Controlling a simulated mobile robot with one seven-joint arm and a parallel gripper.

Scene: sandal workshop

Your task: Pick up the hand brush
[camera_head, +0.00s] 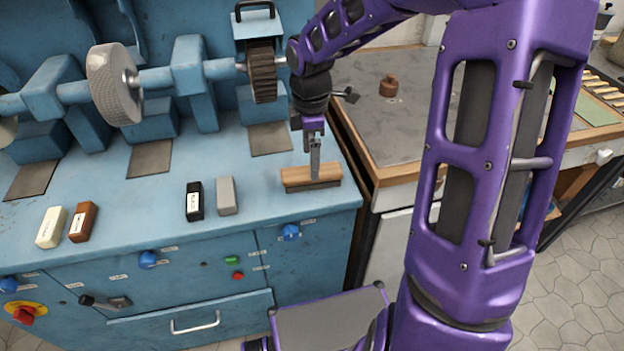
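The hand brush (298,178) has a light wooden back above a darker lower edge. It rests on the blue machine's top, near the front right corner. My gripper (315,170) points down from above, with its grey fingers at the middle of the brush's wooden back. The fingers overlap the brush in this view. They are seen edge-on, so I cannot tell whether they are closed on it or the gap between them.
The blue machine top (160,205) carries white (51,227), brown (83,222), black (194,201) and grey (227,196) blocks left of the brush. Grinding wheels (113,85) stand behind. A workbench (385,110) with a small brown object (389,86) is to the right.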

